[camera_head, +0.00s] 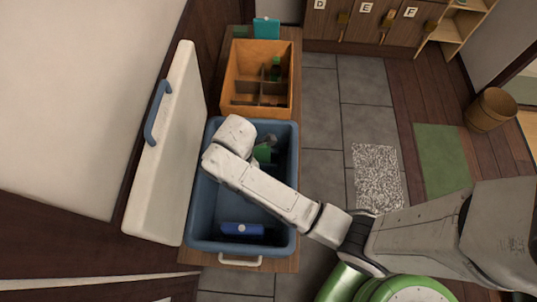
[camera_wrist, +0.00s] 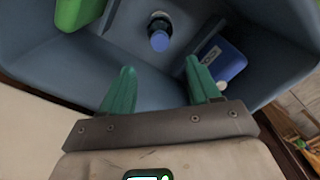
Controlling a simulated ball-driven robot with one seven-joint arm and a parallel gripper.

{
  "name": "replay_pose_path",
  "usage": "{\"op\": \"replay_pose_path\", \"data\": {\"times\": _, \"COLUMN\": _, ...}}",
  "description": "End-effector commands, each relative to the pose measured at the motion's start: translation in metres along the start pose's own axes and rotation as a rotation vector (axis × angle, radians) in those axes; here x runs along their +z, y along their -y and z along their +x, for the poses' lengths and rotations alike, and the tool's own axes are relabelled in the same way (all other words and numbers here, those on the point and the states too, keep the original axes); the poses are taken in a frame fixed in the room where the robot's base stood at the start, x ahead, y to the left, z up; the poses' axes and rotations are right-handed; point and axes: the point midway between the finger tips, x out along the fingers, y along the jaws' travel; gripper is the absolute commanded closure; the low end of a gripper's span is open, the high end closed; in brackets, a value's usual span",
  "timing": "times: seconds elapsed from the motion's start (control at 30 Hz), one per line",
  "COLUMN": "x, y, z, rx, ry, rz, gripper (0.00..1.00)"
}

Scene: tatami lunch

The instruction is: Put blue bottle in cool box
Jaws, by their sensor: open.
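The cool box (camera_head: 203,205) has blue walls and stands open; its blue interior (camera_wrist: 45,60) fills much of the wrist view. In the head view my wrist hides part of the interior, and I cannot make out the bottle there.
A blue block with a white cap (camera_wrist: 222,60) lies beside the bottle. A green object (camera_wrist: 78,12) is at upper left. In the head view a blue block (camera_head: 242,229) lies at the box's near end. The white lid (camera_head: 165,150) stands left; a divided wooden crate (camera_head: 229,85) is behind.

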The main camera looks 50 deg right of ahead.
Motion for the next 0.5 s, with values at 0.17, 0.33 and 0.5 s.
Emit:
{"op": "replay_pose_path", "data": {"times": 0.17, "x": 0.004, "y": 0.004, "z": -0.001, "rx": 0.002, "ry": -0.001, "rz": 0.038, "gripper": 0.38}}
{"op": "replay_pose_path", "data": {"times": 0.33, "x": 0.031, "y": 0.037, "z": -0.010, "rx": 0.016, "ry": -0.011, "rz": 0.339, "gripper": 0.38}}
{"op": "replay_pose_path", "data": {"times": 0.5, "x": 0.068, "y": 0.087, "z": -0.034, "rx": 0.043, "ry": -0.032, "rz": 0.815, "gripper": 0.38}}
